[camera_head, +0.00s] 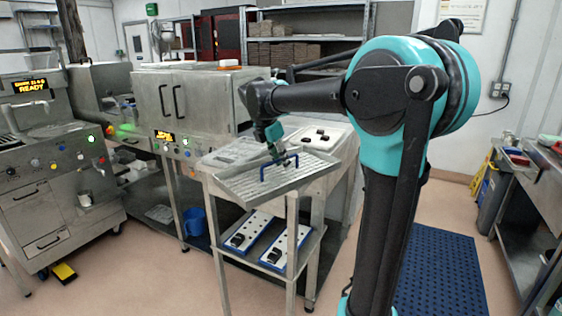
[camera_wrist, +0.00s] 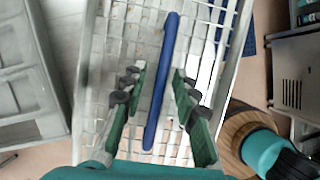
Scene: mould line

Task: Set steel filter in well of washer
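The steel filter (camera_head: 250,187) is a flat slotted panel with a blue bar handle (camera_head: 265,171), lying on top of a steel cart. In the wrist view the filter's grid (camera_wrist: 117,30) fills the middle, and the blue handle (camera_wrist: 160,90) runs lengthwise between my fingers. My gripper (camera_head: 276,155) is down at the handle. In the wrist view my gripper (camera_wrist: 158,85) is open, with a gap on each side of the handle. Steel machines with lit displays stand at the left (camera_head: 50,150) and centre (camera_head: 180,140); I cannot tell which is the washer, and no well shows clearly.
The cart's lower shelf holds blue-edged white trays (camera_head: 285,248) with dark pieces. A pale tray (camera_head: 322,138) with dark items lies behind the filter. A blue jug (camera_head: 193,221) stands under the centre machine. A blue mat (camera_head: 440,270) covers floor at right.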

